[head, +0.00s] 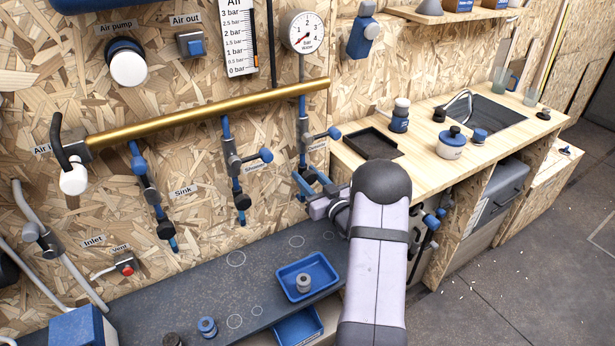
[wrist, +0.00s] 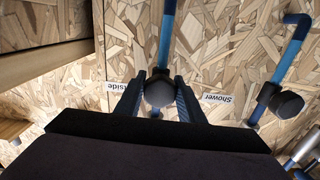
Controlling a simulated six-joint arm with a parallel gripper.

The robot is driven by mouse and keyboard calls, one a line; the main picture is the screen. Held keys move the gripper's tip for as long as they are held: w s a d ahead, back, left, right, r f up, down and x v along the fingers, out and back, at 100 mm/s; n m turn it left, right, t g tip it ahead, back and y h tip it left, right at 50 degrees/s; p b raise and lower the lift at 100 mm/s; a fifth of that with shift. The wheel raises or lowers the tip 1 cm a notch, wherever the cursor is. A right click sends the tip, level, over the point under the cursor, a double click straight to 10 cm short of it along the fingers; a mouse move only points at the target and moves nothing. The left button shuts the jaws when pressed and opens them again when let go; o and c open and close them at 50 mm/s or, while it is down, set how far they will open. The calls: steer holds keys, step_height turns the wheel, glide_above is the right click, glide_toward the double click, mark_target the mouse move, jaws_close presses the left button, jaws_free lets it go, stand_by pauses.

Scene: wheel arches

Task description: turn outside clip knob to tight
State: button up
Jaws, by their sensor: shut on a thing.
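The outside clip knob (wrist: 159,92) is a dark round knob on a blue pipe, seen end-on in the wrist view. My gripper (wrist: 160,100) has one finger on each side of it and is shut on it. In the head view, my gripper (head: 311,188) is at the lower end of the right-hand wall pipe (head: 302,112), below the gauge, and the knob is hidden there by my gripper. A partly covered label ending in "side" (wrist: 123,87) is beside the left finger. I cannot read the knob's turned position.
The shower pipe (wrist: 290,55) with its own dark knob (wrist: 287,104) stands to the right in the wrist view. A brass pipe (head: 210,115) crosses the wall above. Below are a dark bench (head: 200,285) and a blue tray (head: 325,277). A wooden counter (head: 425,150) stands to the right.

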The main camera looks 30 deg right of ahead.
mark_target(311, 180)
steer(key=shift+m, duration=0.4)
steer(key=o, duration=1)
steer(key=shift+o, duration=0.2)
steer(key=s+b, duration=0.1)
steer(key=s, duration=0.4)
steer(key=shift+s, duration=0.4)
steer(key=shift+s+b, duration=0.3)
steer(key=shift+s, duration=0.5)
steer(key=shift+w, duration=0.1)
